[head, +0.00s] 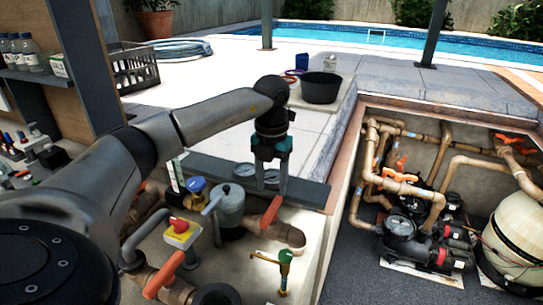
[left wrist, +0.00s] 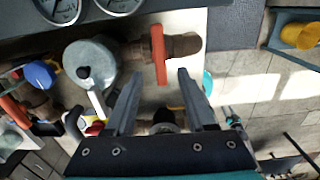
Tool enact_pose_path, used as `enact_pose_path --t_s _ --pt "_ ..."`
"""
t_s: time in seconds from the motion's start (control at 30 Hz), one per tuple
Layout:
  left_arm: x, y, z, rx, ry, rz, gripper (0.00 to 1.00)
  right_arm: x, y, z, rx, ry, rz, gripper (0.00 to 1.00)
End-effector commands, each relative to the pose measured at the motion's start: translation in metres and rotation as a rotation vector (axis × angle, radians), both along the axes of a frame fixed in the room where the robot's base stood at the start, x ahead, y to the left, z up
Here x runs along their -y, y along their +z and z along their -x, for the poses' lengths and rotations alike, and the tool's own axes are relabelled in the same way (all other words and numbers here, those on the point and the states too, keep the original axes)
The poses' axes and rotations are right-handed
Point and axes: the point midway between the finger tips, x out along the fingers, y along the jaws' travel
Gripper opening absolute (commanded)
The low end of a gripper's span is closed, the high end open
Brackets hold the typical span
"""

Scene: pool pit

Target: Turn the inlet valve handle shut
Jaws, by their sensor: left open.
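A red lever handle (head: 271,212) sits on a brown pipe (head: 289,235) beside a grey canister (head: 230,205). In the left wrist view the red handle (left wrist: 158,53) stands across the pipe (left wrist: 184,46), just beyond my fingertips. My left gripper (head: 270,192) points down above this handle, open and empty. In the left wrist view the gap of my left gripper (left wrist: 159,74) lines up with the handle, with no contact visible. A second orange-red handle (head: 165,275) is nearer, at lower left. No readable label shows which is the inlet valve. My right gripper is out of view.
Two round gauges (head: 244,170) stand behind the handle. A yellow box with a red button (head: 181,232) and a green tap (head: 286,258) are close by. A sunken pit with pipes and pumps (head: 430,235) lies to the right. A black bowl (head: 320,88) stands on the ledge behind.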

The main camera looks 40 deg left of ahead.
Motion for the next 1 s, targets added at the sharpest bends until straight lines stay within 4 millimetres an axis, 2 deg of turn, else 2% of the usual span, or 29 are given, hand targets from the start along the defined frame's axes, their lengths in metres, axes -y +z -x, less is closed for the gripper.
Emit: enact_pose_path --t_s 0.03,0.2,0.4,0.57,1.0 --pt "0.0 0.014 -0.001 0.006 0.0 -0.001 0.55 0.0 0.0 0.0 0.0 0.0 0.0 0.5" --pt "0.0 0.051 -0.001 0.005 0.001 0.0 0.55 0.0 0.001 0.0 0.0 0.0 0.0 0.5" --pt "0.0 0.076 0.0 0.002 0.001 -0.001 0.55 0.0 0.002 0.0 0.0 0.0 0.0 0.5" --pt "0.0 0.082 0.0 -0.001 0.0 0.0 0.55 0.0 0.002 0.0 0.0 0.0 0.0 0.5" --pt "0.0 0.082 0.0 -0.001 0.0 0.0 0.55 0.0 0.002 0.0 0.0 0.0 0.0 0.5"
